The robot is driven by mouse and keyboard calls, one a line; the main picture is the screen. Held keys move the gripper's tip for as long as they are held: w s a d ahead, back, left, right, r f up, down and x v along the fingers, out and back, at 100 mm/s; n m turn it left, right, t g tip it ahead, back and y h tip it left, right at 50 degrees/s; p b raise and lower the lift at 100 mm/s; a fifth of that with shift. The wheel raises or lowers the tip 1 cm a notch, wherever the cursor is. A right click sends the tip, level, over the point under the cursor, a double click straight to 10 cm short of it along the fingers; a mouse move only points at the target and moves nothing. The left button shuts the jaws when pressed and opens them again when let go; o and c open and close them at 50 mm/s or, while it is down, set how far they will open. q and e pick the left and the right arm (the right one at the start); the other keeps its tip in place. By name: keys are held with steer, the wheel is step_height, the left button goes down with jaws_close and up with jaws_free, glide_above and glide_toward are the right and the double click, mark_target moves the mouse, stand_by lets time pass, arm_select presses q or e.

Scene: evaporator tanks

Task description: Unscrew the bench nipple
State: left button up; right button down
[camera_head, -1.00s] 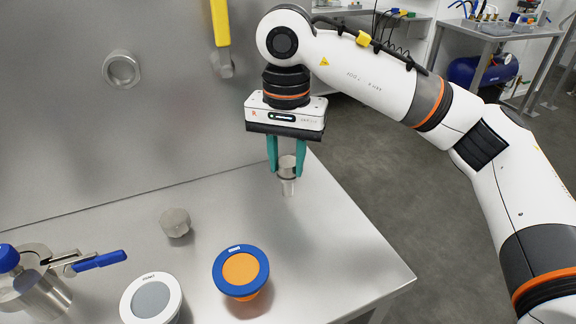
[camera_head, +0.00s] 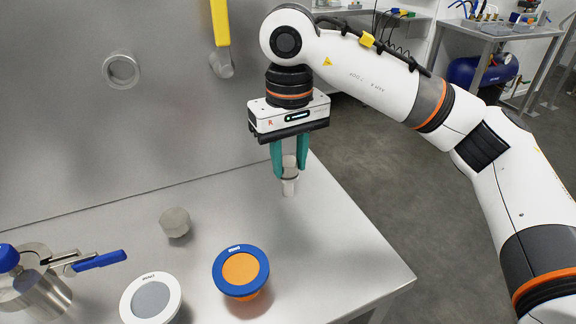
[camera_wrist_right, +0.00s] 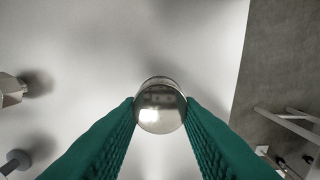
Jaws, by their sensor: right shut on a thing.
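The bench nipple (camera_head: 289,184) is a short steel cylinder standing upright on the steel bench, near its right edge. My right gripper (camera_head: 290,168) comes down on it from above with its teal fingers shut on its upper part. In the right wrist view the round shiny top of the nipple (camera_wrist_right: 160,108) sits between the two fingertips (camera_wrist_right: 160,112). The lower part of the nipple shows below the fingers in the head view. My left gripper is not in view.
A steel hex cap (camera_head: 174,222) stands on the bench (camera_head: 110,232) left of the nipple. A blue-and-orange round piece (camera_head: 241,270) and a white-and-grey one (camera_head: 151,299) stand at the front. A blue-handled valve (camera_head: 98,261) is at left. A steel wall (camera_head: 60,130) rises behind.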

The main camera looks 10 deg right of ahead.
steer(key=shift+w, duration=0.1)
steer(key=n, duration=0.5)
steer(key=shift+d, duration=0.1)
steer(key=c, duration=1.3)
jaws_free()
steer(key=shift+w, duration=0.1)
